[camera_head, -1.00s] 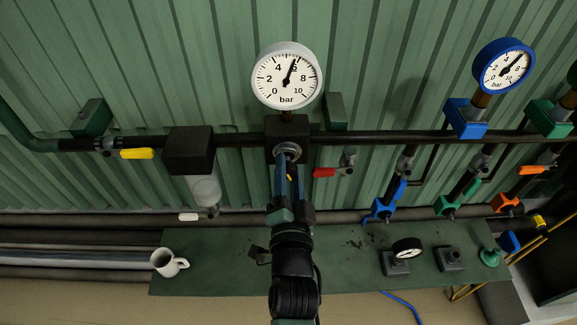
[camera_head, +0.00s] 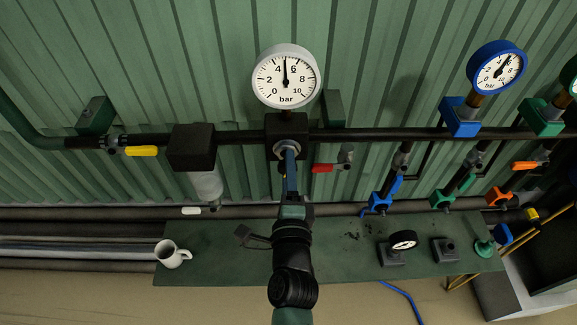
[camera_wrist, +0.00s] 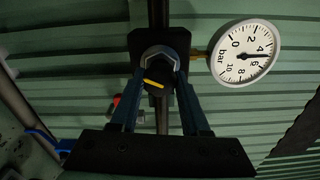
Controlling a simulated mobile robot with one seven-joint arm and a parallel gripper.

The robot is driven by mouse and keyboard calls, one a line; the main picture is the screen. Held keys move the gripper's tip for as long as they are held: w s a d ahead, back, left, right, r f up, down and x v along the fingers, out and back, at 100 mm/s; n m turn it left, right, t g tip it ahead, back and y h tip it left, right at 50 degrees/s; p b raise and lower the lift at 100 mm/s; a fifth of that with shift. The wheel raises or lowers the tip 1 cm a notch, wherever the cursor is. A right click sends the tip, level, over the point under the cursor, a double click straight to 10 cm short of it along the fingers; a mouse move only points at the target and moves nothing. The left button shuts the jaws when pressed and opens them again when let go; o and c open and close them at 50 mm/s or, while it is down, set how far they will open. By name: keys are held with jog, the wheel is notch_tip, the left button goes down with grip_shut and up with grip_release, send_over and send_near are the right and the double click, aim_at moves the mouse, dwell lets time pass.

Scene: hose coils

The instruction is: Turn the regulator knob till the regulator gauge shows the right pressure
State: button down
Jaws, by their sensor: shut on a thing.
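The white-rimmed regulator gauge (camera_head: 287,76) reads about 5 bar in the head view, its needle nearly straight up. It also shows in the wrist view (camera_wrist: 245,53), with the needle between 4 and 6. The regulator knob (camera_wrist: 155,72) sits in front of the dark regulator block (camera_head: 273,125). My gripper (camera_wrist: 161,76) is shut on the knob, one blue finger on each side. In the head view my fingers mostly hide the knob.
A yellow-handled valve (camera_head: 142,151) is left on the pipe; a red-handled one (camera_head: 322,168) is close right of my gripper. Blue (camera_head: 497,66) and green gauges stand further right.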

jog(key=shift+m, duration=0.3)
jog(key=shift+c, duration=1.9)
grip_release()
jog(key=shift+s, duration=0.1)
jog(key=s+b, duration=0.4)
jog(key=s, duration=0.8)
jog(key=shift+s, duration=0.4)
